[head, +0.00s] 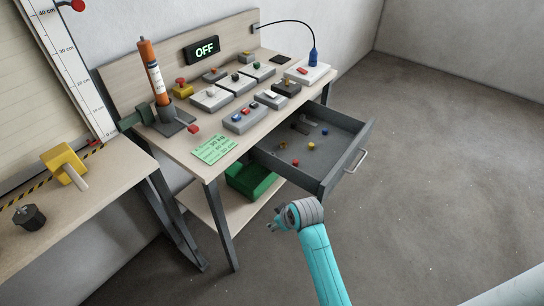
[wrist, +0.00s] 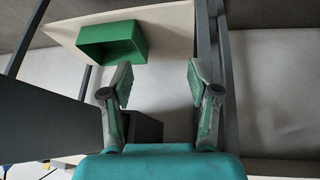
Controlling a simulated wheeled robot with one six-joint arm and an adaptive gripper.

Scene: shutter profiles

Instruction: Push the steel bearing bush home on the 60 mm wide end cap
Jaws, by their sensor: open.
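My gripper (head: 278,217) is in front of the bench, low beside the open drawer. In the wrist view its two fingers (wrist: 160,82) stand wide apart with nothing between them. I cannot surely pick out the steel bearing bush or the 60 mm end cap. Small yellow (head: 311,146), blue (head: 325,132), red (head: 295,162) and orange (head: 283,145) pieces lie in the drawer (head: 345,158), with a dark part (head: 303,126) at its back. They are too small to identify. A dark round part (head: 29,216) sits on the left bench.
The workbench (head: 222,133) holds several grey boxes with coloured knobs, an orange tube (head: 153,72) on a stand, a green note (head: 212,149) and an OFF sign (head: 202,50). A green bin (wrist: 125,40) sits on the lower shelf. Floor to the right is clear.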

